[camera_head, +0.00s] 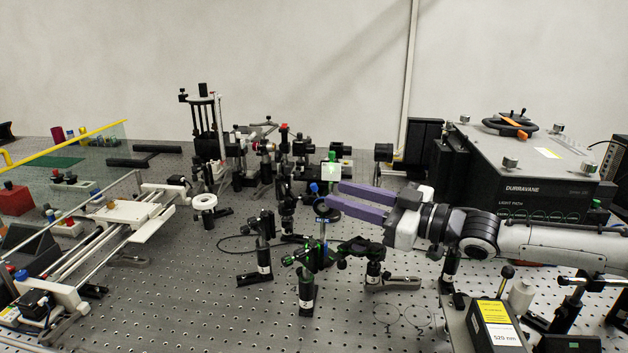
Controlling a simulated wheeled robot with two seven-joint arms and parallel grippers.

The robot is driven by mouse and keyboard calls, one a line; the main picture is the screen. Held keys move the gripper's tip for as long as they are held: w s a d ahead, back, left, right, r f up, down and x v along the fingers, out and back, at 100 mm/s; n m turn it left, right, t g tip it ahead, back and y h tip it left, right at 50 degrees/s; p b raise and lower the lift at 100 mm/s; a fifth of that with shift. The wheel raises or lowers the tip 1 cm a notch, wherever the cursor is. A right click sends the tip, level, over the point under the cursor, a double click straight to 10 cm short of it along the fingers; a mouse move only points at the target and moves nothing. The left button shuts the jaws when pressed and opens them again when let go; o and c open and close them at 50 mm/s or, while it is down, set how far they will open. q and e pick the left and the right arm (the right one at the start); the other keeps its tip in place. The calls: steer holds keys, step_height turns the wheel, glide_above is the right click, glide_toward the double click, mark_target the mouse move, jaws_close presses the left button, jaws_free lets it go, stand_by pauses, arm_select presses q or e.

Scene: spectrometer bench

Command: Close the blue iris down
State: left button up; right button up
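A dark round mount with blue on it, which looks like the blue iris (322,219), stands on a post near the middle of the bench. A small blue knob (314,187) shows just above and left of it; I cannot tell whether it belongs to the iris. My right gripper (328,195) reaches in from the right with its two purple fingers apart. Its tips are at the upper part of the iris and partly hide it. I cannot tell whether they touch it, and the iris opening is too small to read. My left gripper is not in view.
Several black post mounts (264,255) crowd around the iris in front and behind. A large black laser box (540,205) stands at the right. A white-railed stage (130,212) is at the left. Bare perforated bench (190,290) lies at front left.

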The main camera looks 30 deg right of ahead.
mark_target(313, 186)
steer(key=p+x, duration=0.1)
steer(key=x, duration=0.6)
steer(key=shift+w+a+r+p, duration=0.1)
steer(key=shift+w+a+p, duration=0.05)
steer(key=shift+w+p, duration=0.2)
steer(key=shift+c, duration=0.2)
steer(key=shift+s, duration=0.1)
jaws_close()
